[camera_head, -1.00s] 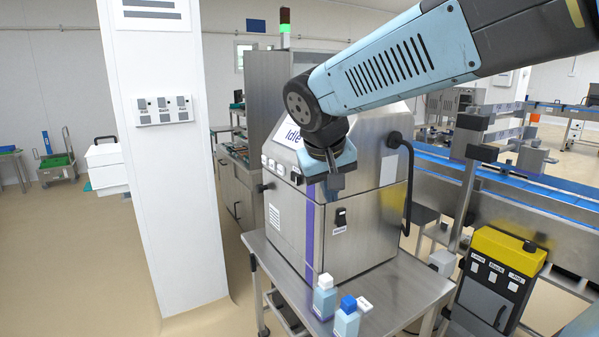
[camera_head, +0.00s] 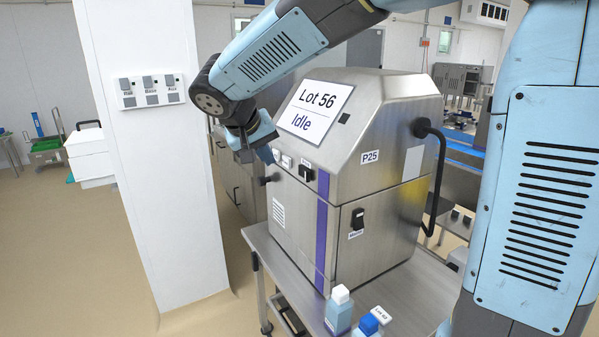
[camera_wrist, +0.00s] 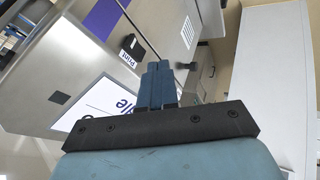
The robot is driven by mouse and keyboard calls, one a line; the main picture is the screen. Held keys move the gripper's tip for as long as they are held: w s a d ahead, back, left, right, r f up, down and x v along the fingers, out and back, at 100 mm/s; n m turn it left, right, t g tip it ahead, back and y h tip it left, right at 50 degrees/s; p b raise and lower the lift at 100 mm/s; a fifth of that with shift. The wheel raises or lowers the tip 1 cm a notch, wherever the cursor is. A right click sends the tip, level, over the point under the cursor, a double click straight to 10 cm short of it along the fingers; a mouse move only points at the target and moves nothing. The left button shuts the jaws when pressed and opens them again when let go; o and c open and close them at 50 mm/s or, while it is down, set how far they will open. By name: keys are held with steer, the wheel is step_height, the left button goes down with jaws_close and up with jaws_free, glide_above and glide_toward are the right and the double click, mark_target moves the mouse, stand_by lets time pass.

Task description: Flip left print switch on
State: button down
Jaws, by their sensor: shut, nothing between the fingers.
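The steel tray sealer (camera_head: 375,130) stands on a metal table and has a tilted display (camera_head: 315,112) reading "Lot 56 Idle". A black switch (camera_head: 306,172) sits on its front panel near the top of a purple stripe. In the wrist view a black switch (camera_wrist: 134,46) with a "Print" label lies beside the purple stripe, left of my fingers. Its on or off position is too small to tell.
Another black switch (camera_head: 358,218) is on the sealer's side face, near a black handle (camera_head: 432,170). A white pillar (camera_head: 150,180) with a switch panel (camera_head: 151,91) stands close on the left. Bottles (camera_head: 338,312) stand at the table's front edge.

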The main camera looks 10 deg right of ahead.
mark_target(304, 173)
steer(key=shift+w+d, duration=0.15)
steer(key=shift+d, duration=0.15)
steer(key=w+d+f, duration=0.5)
steer(key=d+f, duration=0.2)
steer(key=f, duration=0.1)
steer(key=shift+w+d, duration=0.25)
steer(key=shift+w, duration=0.15)
steer(key=shift+a, duration=0.1)
